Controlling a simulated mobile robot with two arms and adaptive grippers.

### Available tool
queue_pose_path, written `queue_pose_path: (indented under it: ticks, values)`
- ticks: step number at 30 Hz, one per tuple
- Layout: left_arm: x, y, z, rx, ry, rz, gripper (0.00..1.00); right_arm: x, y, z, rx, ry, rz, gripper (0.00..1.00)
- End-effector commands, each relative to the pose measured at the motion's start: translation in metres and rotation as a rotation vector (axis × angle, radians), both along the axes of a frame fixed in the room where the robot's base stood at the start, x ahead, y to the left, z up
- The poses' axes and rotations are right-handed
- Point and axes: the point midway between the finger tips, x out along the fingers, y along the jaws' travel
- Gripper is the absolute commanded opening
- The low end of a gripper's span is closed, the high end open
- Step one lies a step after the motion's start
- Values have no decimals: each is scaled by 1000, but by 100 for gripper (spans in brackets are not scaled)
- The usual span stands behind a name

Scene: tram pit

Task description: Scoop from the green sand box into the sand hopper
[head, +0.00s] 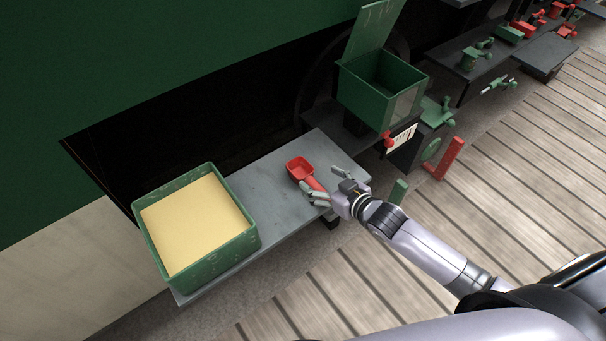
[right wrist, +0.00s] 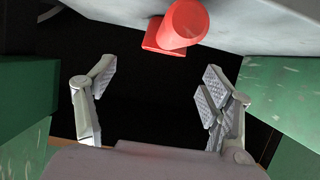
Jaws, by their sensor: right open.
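The green sand box (head: 232,254) stands at the left end of a grey bench and holds pale yellow sand (head: 195,222). A red scoop (head: 299,168) lies on the bench right of the box, its handle toward my right gripper. My right gripper (head: 328,186) is open at the handle end. In the right wrist view the scoop's red handle (right wrist: 184,24) shows above the open fingers (right wrist: 158,88), not between the pads. A green open-topped box with a raised lid (head: 360,97), seemingly the sand hopper, stands beyond the bench's right end. My left gripper is out of view.
The grey bench (head: 262,188) is bare between sand box and scoop. Red levers (head: 450,158) and green fittings (head: 437,110) stand right of the hopper. Dark benches with red and green parts (head: 475,55) lie farther back. Plank floor (head: 500,160) is open at right.

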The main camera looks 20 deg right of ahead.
Motion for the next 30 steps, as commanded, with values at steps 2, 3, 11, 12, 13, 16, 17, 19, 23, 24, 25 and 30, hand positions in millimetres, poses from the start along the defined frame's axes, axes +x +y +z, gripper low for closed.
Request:
queue_pose_path:
  ticks: [2, 3, 11, 12, 13, 16, 17, 19, 23, 24, 25, 30]
  values:
    - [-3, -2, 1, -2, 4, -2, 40, 13, 5, -4, 1, -2, 0, 75]
    - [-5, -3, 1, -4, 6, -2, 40, 18, 6, -7, 0, -1, 0, 75]
    - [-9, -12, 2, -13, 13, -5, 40, 33, 13, -13, 1, 0, 0, 75]
    - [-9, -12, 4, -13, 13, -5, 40, 37, 16, -14, 2, 0, 1, 75]
    - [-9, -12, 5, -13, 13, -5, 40, 41, 18, -16, 2, 0, 1, 75]
    - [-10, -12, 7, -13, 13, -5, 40, 54, 24, -21, 1, -1, 0, 75]
    - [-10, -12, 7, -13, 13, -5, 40, 57, 25, -24, 1, 0, 0, 75]
    - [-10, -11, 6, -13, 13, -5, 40, 64, 27, -27, 0, -1, 0, 75]
    - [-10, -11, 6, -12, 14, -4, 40, 70, 30, -31, 0, 0, 1, 75]
    - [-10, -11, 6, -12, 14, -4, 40, 70, 30, -31, 0, 0, 1, 75]
    - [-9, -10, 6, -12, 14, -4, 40, 70, 30, -31, 0, 1, 1, 75]
    - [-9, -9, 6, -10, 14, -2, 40, 70, 30, -31, 0, 1, 1, 74]
